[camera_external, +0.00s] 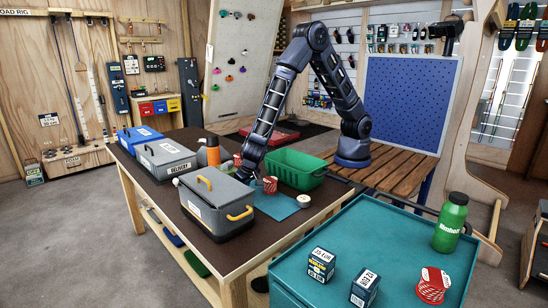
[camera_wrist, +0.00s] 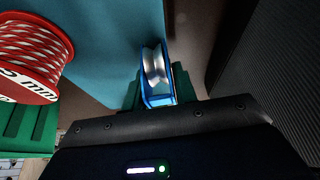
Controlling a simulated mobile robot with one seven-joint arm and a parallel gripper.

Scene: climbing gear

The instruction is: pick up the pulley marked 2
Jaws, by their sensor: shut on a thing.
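A blue pulley (camera_wrist: 156,75) with a bare metal wheel stands between the green fingers of my gripper (camera_wrist: 158,88) in the wrist view. The gripper is shut on it. I cannot read any number on the pulley from this side. In the outside view the end of my arm reaches down behind the grey lidded box, so the fingertips and the pulley are hidden there.
A red cord spool (camera_external: 270,185) is close by on the blue mat (camera_external: 283,208); the spool also shows in the wrist view (camera_wrist: 30,50). The grey box (camera_external: 217,203) with yellow handles stands in front. A green crate (camera_external: 296,176) is behind. A small round tape roll (camera_external: 304,200) lies right.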

